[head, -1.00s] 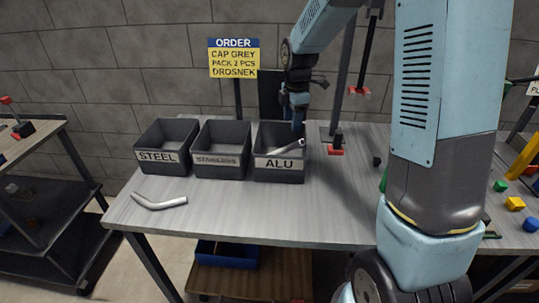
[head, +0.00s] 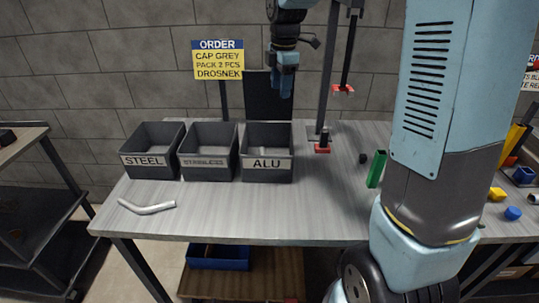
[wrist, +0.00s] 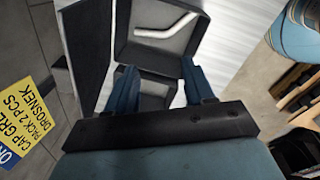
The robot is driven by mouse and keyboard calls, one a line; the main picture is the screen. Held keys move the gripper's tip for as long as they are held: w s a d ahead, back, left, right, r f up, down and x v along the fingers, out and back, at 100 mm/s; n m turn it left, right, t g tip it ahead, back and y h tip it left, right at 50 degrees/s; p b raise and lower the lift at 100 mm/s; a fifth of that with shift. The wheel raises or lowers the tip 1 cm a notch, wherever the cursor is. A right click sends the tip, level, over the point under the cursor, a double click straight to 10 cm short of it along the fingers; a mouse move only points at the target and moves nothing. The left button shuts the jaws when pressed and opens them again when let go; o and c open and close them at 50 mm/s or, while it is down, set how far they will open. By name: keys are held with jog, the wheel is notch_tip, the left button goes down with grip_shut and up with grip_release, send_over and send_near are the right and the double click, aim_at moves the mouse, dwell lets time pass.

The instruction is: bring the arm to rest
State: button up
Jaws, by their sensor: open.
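My gripper (head: 284,88) is raised above the ALU bin (head: 266,175) in the head view, clear of its rim. In the wrist view the two blue fingers of the gripper (wrist: 158,76) stand apart with nothing between them. A bent silver tube (wrist: 181,26) lies inside the dark ALU bin in the wrist view. The bin's front wall hides that tube in the head view.
The STEEL bin (head: 146,172) and STAINLESS bin (head: 207,174) stand left of the ALU bin. Another bent tube (head: 148,208) lies at the table's front left. The order sign (head: 218,60) and a dark post (head: 326,80) rise behind.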

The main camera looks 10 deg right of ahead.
jog(key=shift+r, duration=1)
jog(key=s+d+r+m+t, duration=0.1)
jog(key=s+d+m, duration=0.1)
jog(key=s+m, duration=0.5)
jog(key=s+d+r+m+t, duration=0.1)
jog(key=s+d+m+t, duration=0.1)
jog(key=s+m, duration=0.5)
jog(key=s+d+r+m+t, duration=0.1)
jog(key=s+d+m, duration=0.3)
jog(key=s, duration=1.1)
jog(key=r+m, duration=0.1)
jog(key=m, duration=0.2)
jog(key=shift+s+t, duration=0.2)
jog(key=shift+t, duration=0.1)
jog(key=shift+d, duration=0.1)
jog(key=shift+c, duration=0.3)
